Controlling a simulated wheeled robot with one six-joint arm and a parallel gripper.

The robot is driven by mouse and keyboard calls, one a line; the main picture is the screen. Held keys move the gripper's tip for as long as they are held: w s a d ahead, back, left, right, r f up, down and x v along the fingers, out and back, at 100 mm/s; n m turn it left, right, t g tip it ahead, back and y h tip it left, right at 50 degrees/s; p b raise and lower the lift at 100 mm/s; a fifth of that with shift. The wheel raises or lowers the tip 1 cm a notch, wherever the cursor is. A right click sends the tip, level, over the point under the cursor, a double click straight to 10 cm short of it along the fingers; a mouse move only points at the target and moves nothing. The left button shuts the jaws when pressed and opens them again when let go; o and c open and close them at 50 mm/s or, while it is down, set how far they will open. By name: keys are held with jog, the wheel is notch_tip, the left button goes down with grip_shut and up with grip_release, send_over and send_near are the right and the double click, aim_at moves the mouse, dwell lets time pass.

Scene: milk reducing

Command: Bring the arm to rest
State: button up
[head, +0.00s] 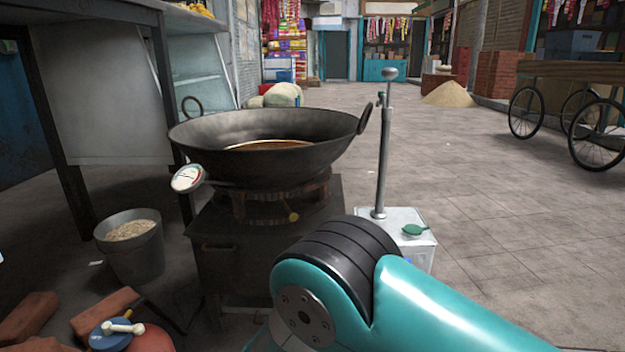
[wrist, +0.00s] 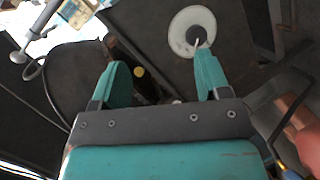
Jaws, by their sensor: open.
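My teal arm (head: 400,305) shows bent at the lower middle of the head view, in front of the stove; my gripper itself is out of that view. In the wrist view my gripper (wrist: 162,78) shows two teal fingers spread apart. I see nothing held between them. A pale round disc with a dark centre (wrist: 185,38), which looks like the dial gauge, lies just beyond the right fingertip; I cannot tell whether they touch. A small yellow knob (wrist: 139,72) shows beyond the gap between the fingers.
A wide dark wok (head: 270,155) sits on the stove (head: 225,250), with a dial gauge (head: 187,178) at its left front. A white box (head: 405,225) with a metal post (head: 383,160) stands right. A bucket (head: 132,255) and bricks (head: 28,317) are left.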

jog(key=s+d+r+m+g+y+p, duration=0.1)
jog(key=s+d+r+m+g+p, duration=0.3)
jog(key=r, duration=0.5)
jog(key=s+d+r+m+g+y+p, duration=0.1)
jog(key=s+d+r+m+g, duration=0.15)
jog(key=d+r+g, duration=0.55)
jog(key=s+d+r+n+g+y+p, duration=0.1)
jog(key=s+r+y+p, duration=0.15)
jog(key=s+r, duration=0.8)
jog(key=s+d+r+n+g+y+p, duration=0.1)
jog(key=s+d+r+y+p, duration=0.15)
jog(key=s+r, duration=0.8)
jog(key=s+r+p, duration=0.2)
jog(key=r+p, duration=1.5)
jog(key=p, duration=0.2)
jog(key=s+r+p, duration=0.2)
jog(key=r+p, duration=1.5)
jog(key=p, duration=0.2)
jog(key=shift+s+a, duration=0.2)
jog(key=shift+a, duration=0.25)
